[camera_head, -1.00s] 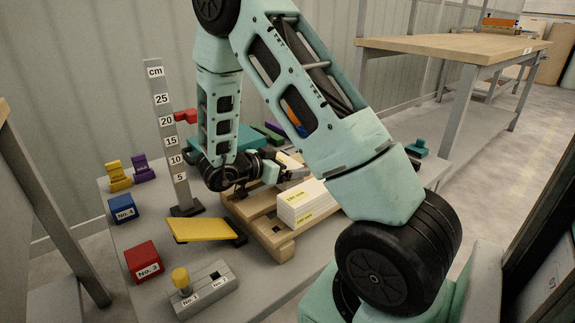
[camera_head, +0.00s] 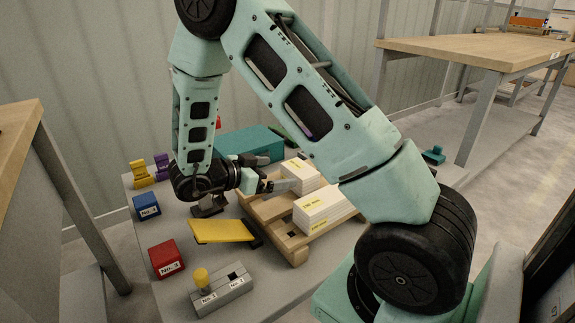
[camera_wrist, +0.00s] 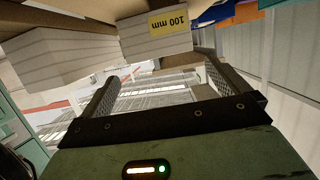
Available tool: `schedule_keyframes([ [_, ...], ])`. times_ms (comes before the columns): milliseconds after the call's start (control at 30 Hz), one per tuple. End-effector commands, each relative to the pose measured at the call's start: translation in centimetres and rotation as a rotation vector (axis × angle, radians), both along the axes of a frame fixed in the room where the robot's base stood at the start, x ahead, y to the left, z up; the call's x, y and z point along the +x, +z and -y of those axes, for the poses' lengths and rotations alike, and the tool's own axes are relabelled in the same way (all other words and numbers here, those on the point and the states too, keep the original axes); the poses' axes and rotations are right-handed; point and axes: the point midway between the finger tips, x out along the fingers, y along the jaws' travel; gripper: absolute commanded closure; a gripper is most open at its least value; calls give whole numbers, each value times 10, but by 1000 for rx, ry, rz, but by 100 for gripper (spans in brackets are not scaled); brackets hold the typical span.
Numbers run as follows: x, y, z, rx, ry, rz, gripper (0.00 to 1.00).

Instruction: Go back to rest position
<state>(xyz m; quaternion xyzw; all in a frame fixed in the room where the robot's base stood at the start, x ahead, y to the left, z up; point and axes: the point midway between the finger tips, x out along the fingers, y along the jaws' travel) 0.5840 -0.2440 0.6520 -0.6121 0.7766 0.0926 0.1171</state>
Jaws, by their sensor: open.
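My gripper (camera_head: 280,186) is at the end of my folded arm, low beside the wooden pallet, left of the white stacks. Its two fingers stand apart in the wrist view (camera_wrist: 163,85), with nothing between them. A nearer white stack (camera_head: 320,212) with a yellow label lies on the pallet (camera_head: 283,243). A second white stack (camera_head: 301,172) lies farther back. I cannot tell whether the fingers touch anything.
A red block (camera_head: 164,256), a blue block (camera_head: 146,209), a yellow plate (camera_head: 219,230) and a grey block with a yellow knob (camera_head: 222,289) are at the front left. A teal box (camera_head: 250,142) is behind. A wooden-topped table (camera_head: 480,48) stands at the right, another (camera_head: 18,130) at the left.

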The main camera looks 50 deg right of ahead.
Motion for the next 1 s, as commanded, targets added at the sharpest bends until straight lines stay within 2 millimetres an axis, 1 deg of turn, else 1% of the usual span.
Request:
schedule_keyframes([
  [100, 3, 3, -9, 1, 2, 1, 0],
  [200, 3, 4, -12, 1, 0, 0, 0],
  [767, 3, 4, -12, 1, 0, 0, 0],
  [867, 3, 15, -12, 1, 0, 0, 0],
  [1000, 3, 43, -12, 1, 0, 0, 0],
])
